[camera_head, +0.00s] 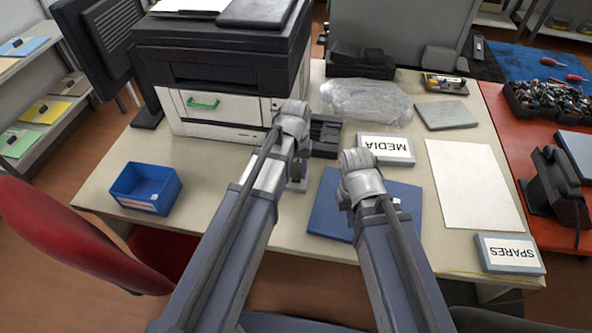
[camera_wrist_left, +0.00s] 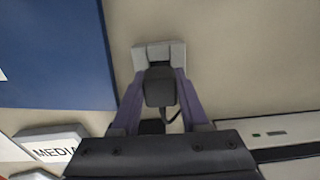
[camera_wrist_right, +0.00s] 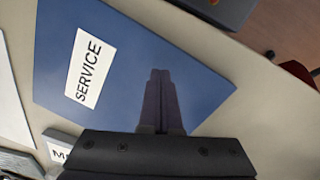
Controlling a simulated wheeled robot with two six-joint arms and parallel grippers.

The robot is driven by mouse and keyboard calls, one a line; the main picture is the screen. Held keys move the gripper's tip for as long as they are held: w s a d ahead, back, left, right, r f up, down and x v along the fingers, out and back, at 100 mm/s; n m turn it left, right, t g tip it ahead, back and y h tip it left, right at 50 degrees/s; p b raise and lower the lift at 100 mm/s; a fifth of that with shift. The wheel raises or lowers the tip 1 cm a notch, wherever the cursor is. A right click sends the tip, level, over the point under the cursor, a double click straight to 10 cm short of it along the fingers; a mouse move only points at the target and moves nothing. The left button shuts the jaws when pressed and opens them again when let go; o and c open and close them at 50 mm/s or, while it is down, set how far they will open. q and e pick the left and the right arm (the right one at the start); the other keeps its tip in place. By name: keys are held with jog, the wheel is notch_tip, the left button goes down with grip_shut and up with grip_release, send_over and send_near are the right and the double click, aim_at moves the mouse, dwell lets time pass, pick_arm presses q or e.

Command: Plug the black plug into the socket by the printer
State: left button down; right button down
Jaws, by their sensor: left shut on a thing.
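The black plug (camera_wrist_left: 160,88) is between the purple-grey fingers of my left gripper (camera_wrist_left: 163,76), which is shut on it; its cable trails back toward the palm. The light grey socket (camera_wrist_left: 172,50) sits on the table just past the plug's front end. The plug's front meets the socket's dark opening; I cannot tell how deep it sits. In the head view the left wrist hides the plug, and a bit of the grey socket (camera_head: 297,186) shows below it. My right gripper (camera_wrist_right: 160,76) is shut and empty above a blue folder (camera_wrist_right: 120,60) labelled SERVICE.
The printer (camera_head: 215,75) stands behind and left of the left gripper. A black tray (camera_head: 326,136) and a MEDIA box (camera_head: 386,149) are close by. A blue bin (camera_head: 146,188) is at the left. A SPARES box (camera_head: 510,254) and white sheet (camera_head: 472,185) are at the right.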

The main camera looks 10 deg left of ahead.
pick_arm(q)
jog(key=shift+f+b, duration=0.7)
jog(key=shift+f, duration=0.05)
pick_arm(e)
jog(key=shift+f, duration=0.75)
